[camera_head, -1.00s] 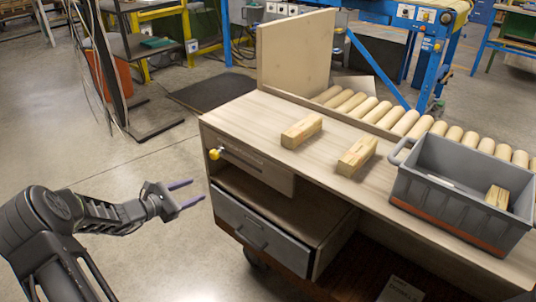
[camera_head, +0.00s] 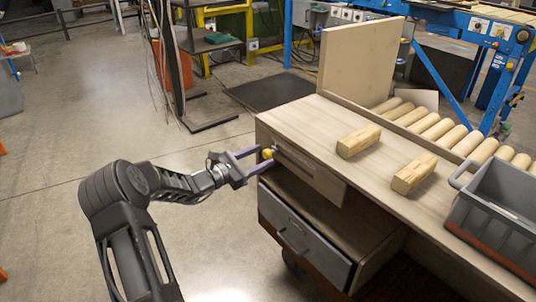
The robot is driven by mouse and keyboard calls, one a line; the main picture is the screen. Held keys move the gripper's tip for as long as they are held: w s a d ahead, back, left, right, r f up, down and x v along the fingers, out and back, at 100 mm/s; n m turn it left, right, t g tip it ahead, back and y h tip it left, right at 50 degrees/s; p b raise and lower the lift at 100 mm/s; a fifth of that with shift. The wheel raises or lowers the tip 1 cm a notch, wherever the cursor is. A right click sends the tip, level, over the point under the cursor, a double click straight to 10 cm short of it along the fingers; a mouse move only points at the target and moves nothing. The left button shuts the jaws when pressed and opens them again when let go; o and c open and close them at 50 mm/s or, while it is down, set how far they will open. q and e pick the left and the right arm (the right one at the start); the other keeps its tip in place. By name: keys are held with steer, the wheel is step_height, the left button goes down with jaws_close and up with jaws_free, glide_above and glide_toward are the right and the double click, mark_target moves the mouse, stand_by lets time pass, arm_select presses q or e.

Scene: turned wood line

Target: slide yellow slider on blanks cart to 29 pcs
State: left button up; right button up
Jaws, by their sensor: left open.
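The blanks cart (camera_head: 385,178) is a wooden-topped cart with a back board. The yellow slider (camera_head: 267,153) is a small round knob at the left end of a slot on the cart's upper front panel (camera_head: 310,172). My left gripper (camera_head: 264,159) is open, with its two purple-grey fingers reaching toward the panel. The knob shows between the fingertips; I cannot tell whether they touch it. Any scale or numbers by the slot are too small to read. My right gripper is not in view.
Two wooden blocks (camera_head: 358,141) (camera_head: 412,174) lie on the cart top. A grey bin (camera_head: 495,215) stands at its right end. Several round wooden blanks (camera_head: 437,129) lie behind. A grey drawer (camera_head: 300,230) sits below the panel. Floor left of the cart is clear.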

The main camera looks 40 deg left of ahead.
mark_target(264, 155)
arm_select(q)
steer(key=shift+x, duration=1.7)
steer(key=shift+c, duration=0.3)
jaws_close()
